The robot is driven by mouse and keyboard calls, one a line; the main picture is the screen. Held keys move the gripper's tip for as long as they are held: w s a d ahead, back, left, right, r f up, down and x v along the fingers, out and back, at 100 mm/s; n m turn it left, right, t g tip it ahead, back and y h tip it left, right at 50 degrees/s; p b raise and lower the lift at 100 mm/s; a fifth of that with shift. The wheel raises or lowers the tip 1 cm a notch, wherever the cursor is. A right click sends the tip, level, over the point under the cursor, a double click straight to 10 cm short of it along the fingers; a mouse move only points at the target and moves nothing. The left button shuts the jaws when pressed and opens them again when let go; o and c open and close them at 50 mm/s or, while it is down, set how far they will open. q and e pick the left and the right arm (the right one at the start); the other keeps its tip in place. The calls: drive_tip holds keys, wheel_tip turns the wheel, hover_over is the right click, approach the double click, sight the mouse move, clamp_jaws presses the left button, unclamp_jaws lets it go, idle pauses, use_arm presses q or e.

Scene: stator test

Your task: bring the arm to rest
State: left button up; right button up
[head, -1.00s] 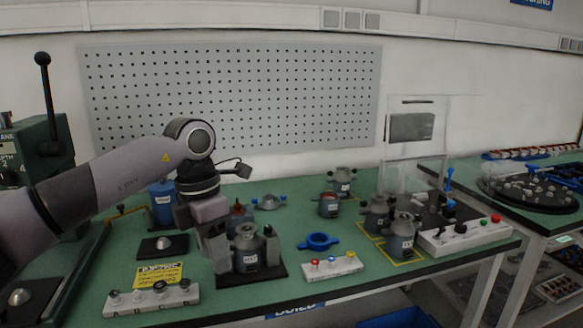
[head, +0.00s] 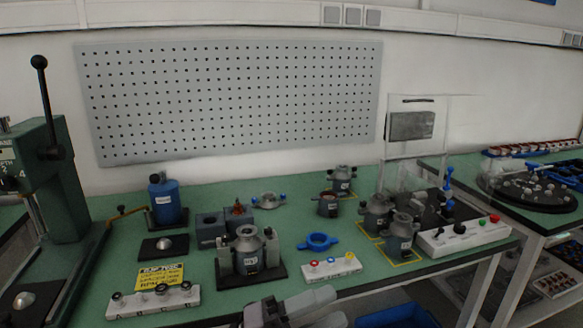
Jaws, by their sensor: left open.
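My left gripper (head: 290,308) shows at the bottom edge of the head view, just in front of the bench's front edge. It is open and I see nothing between its fingers; the rest of the arm is out of the frame. A grey stator housing (head: 248,254) stands upright in a fixture on a black base, beyond my gripper and apart from it. My right gripper is not in view.
More housings (head: 399,243) stand at right. A green press (head: 50,185) stands at left.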

use_arm(q)
drive_tip(key=a+f+n+t+y+p, duration=0.2)
drive_tip(key=a+f+n+t+y, duration=1.15)
drive_tip(key=n, duration=0.85)
drive_tip(key=s+a+f+n+g+y, duration=0.6)
drive_tip(key=s+a+f, duration=0.5)
drive_tip(key=s+f, duration=0.2)
drive_tip(key=shift+s+a+n+g, duration=0.15)
drive_tip(key=shift+s+n+g, duration=0.65)
drive_tip(key=shift+s+g, duration=0.05)
